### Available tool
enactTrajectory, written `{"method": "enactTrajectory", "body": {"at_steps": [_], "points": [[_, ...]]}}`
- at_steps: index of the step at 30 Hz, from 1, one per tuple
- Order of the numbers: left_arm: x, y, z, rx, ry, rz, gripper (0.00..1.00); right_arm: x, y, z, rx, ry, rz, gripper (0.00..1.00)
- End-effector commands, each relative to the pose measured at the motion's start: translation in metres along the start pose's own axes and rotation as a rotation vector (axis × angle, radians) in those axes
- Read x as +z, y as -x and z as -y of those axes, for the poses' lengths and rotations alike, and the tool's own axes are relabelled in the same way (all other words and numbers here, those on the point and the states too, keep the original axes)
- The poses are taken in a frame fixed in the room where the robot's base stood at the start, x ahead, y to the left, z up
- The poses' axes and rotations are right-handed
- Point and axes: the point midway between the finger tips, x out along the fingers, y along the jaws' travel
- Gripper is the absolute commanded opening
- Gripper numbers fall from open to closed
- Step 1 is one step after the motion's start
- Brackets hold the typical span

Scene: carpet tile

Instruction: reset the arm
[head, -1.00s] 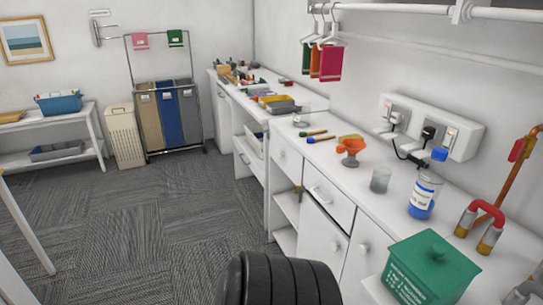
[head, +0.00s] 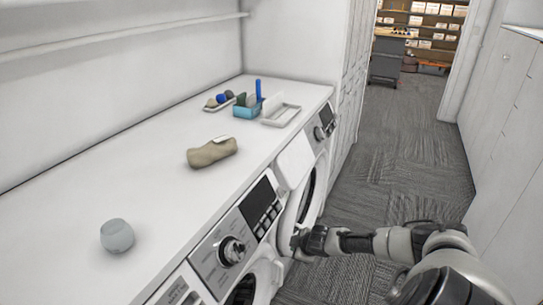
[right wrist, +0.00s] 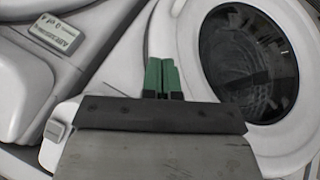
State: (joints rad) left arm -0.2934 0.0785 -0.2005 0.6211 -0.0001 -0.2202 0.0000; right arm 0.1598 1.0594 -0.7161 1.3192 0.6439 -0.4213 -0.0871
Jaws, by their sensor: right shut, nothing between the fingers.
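My right arm reaches in from the lower right of the head view. Its gripper (head: 299,241) is in front of the washing machines, below the counter top. In the right wrist view the green fingertips (right wrist: 163,78) are together, with nothing between them. A round dark machine door (right wrist: 249,62) is to the right of the fingertips there. My left gripper is in neither current view.
Washing machines with control panels (head: 239,245) stand under a white counter (head: 110,180). Carpeted floor (head: 400,140) is open to the right.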

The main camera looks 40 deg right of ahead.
Motion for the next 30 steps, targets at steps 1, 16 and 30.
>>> {"method": "enactTrajectory", "body": {"at_steps": [1,16,30], "points": [[-0.002,0.000,0.000,0.000,0.000,-0.003,0.91,0.002,0.003,-0.002,0.000,0.001,0.002,0.00],[0.005,0.000,-0.001,0.001,0.000,0.007,0.91,0.025,-0.028,0.048,-0.021,-0.056,0.019,0.00],[0.006,0.000,0.000,0.000,0.000,0.008,0.91,0.180,-0.051,0.355,-0.195,-0.295,0.283,0.00]]}}
